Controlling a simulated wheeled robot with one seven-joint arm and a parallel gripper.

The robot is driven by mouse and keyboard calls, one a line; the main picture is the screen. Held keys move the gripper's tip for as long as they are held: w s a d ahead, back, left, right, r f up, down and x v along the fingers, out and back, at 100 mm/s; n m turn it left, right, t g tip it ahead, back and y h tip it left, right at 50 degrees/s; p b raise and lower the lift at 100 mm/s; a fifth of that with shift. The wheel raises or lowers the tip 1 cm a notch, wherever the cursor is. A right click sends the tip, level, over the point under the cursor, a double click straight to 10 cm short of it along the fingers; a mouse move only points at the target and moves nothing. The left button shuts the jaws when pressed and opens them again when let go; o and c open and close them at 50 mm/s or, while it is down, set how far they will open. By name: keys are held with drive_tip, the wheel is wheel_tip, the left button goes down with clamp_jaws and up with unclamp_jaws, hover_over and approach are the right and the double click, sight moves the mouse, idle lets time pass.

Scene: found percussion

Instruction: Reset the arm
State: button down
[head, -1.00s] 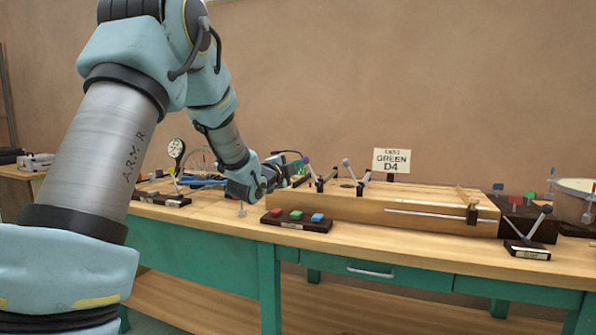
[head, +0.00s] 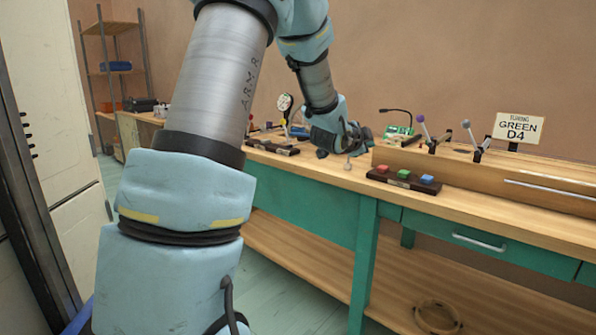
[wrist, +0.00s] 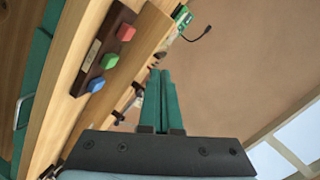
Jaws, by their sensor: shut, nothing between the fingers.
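My gripper shows in the wrist view (wrist: 161,75) as two green fingers lying together, with nothing between them. In the head view my arm reaches from the left over the green-framed workbench (head: 305,211), its wrist end near the left end of a long wooden box (head: 470,175). The fingertips are hard to make out there. A dark block with red, green and blue buttons (head: 402,180) stands on the bench to the right of the gripper; it also shows in the wrist view (wrist: 112,72).
A sign reading GREEN D4 (head: 518,127) stands behind the wooden box. Upright mallets (head: 470,135) and a green board (head: 399,131) are nearby. A shelf rack (head: 112,65) stands at the back left. A ring-shaped coil (head: 437,316) lies on the lower shelf.

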drive_tip(key=s+a+f+n+g+y, duration=0.2)
drive_tip(key=s+a+f+n+y, duration=0.25)
drive_tip(key=a, duration=0.55)
drive_tip(key=s+a+f+n+g+y, duration=0.25)
drive_tip(key=s+a+f+n, duration=0.35)
drive_tip(key=a, duration=0.4)
drive_tip(key=s+a+f+n+g+y, duration=0.1)
drive_tip(key=s+a+f+n+g, duration=0.25)
drive_tip(key=s, duration=0.55)
drive_tip(key=s+a+f+n+g+y, duration=0.1)
drive_tip(key=s+a+n+g, duration=0.1)
drive_tip(key=s+a+n, duration=0.5)
wheel_tip(320, 180, up, 19)
drive_tip(key=d+m+p, duration=0.1)
drive_tip(key=m+p, duration=0.1)
drive_tip(key=p, duration=1.6)
drive_tip(key=shift+s+d+m, duration=0.3)
drive_tip(key=shift+s, duration=0.15)
drive_tip(key=shift+d+f, duration=0.1)
drive_tip(key=shift+f, duration=0.05)
